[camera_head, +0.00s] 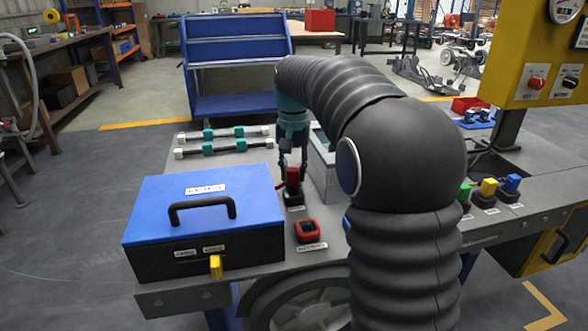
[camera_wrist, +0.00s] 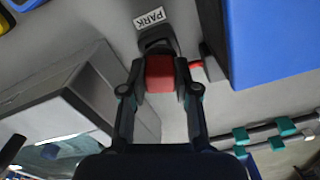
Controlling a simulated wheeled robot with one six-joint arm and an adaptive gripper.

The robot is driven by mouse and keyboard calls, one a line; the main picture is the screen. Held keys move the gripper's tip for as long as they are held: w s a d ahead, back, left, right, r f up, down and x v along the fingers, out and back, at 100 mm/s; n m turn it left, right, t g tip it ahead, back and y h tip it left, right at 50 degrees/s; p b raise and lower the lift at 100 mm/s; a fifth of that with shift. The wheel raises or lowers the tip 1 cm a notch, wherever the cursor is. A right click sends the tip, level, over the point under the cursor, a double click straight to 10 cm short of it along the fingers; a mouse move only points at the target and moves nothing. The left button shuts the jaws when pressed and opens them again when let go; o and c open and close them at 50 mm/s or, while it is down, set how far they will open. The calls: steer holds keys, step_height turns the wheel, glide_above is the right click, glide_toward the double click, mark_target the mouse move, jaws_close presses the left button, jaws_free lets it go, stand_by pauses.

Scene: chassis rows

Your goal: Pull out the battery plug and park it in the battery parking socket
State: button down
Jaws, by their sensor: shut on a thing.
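My gripper (camera_head: 292,160) is shut on the red battery plug (camera_head: 293,175). The plug also shows between both fingers in the wrist view (camera_wrist: 160,74). The black parking socket (camera_wrist: 157,42), beside a "PARK" label (camera_wrist: 150,18), lies right at the plug's far end. In the head view the plug stands upright directly over this socket (camera_head: 294,197). I cannot tell whether it is fully seated. A red-rimmed socket (camera_head: 307,230) with a dark, empty-looking middle sits nearer on the deck, with a label in front of it.
A black box with a blue lid (camera_head: 190,206) and handle stands left of the plug. A grey box (camera_head: 325,170) stands close on the right. Two rods with teal clamps (camera_head: 222,141) lie behind. Green, yellow and blue plugs (camera_head: 488,187) stand at the right.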

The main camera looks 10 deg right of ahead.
steer(key=shift+f+b, duration=0.55)
steer(key=shift+f, duration=0.5)
steer(key=c, duration=0.8)
jaws_free()
steer(key=shift+o, duration=0.2)
step_height(320, 180, up, 12)
